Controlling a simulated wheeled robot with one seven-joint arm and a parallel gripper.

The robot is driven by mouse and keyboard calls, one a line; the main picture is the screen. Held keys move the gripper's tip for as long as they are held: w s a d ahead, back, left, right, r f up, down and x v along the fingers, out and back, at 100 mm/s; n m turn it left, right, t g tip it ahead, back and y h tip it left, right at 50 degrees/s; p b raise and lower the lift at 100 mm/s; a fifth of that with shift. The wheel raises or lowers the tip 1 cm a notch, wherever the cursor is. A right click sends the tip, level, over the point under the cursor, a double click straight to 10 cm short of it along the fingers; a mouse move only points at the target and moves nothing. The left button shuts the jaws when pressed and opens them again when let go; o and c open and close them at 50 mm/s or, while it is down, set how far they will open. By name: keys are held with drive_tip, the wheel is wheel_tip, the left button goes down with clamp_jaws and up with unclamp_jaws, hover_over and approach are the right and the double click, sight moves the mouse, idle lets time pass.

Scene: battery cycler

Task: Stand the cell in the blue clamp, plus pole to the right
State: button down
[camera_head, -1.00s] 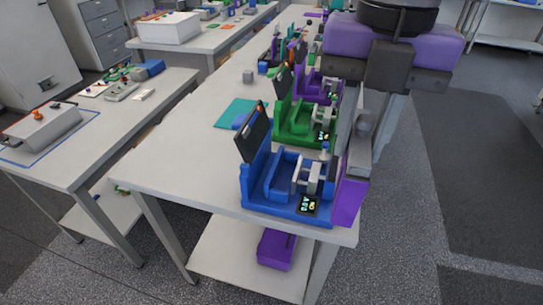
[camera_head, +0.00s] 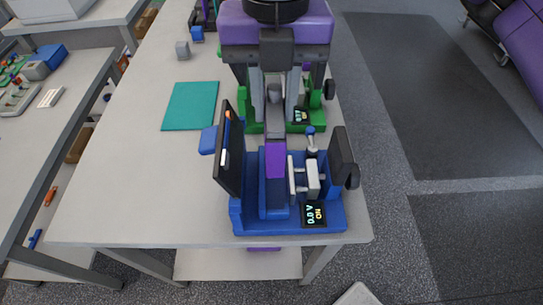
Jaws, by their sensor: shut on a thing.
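The blue clamp (camera_head: 245,217) stands at the near end of the long bench, with a dark panel on its left and a small display reading 0.0 V at its front right. My gripper (camera_head: 274,128) is above and behind it, pointing down, shut on the purple cell (camera_head: 275,160). The cell is upright and shows as a narrow strip, lined up over the clamp's slot left of the grey jaw (camera_head: 312,178). I cannot tell whether its lower end touches the clamp. The cell's poles and their markings are not visible.
A green clamp (camera_head: 247,125) stands just behind, partly hidden by my arm. The bench's left front is clear. The right bench edge is close to the clamp.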

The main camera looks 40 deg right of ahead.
wheel_tip(320, 180, down, 13)
drive_tip(key=shift+f, duration=0.15)
idle(0.4)
drive_tip(key=shift+f, duration=0.15)
drive_tip(key=c, duration=1.2)
unclamp_jaws()
drive_tip(key=shift+o, duration=0.2)
wheel_tip(320, 180, up, 12)
drive_tip(key=shift+r, duration=0.15)
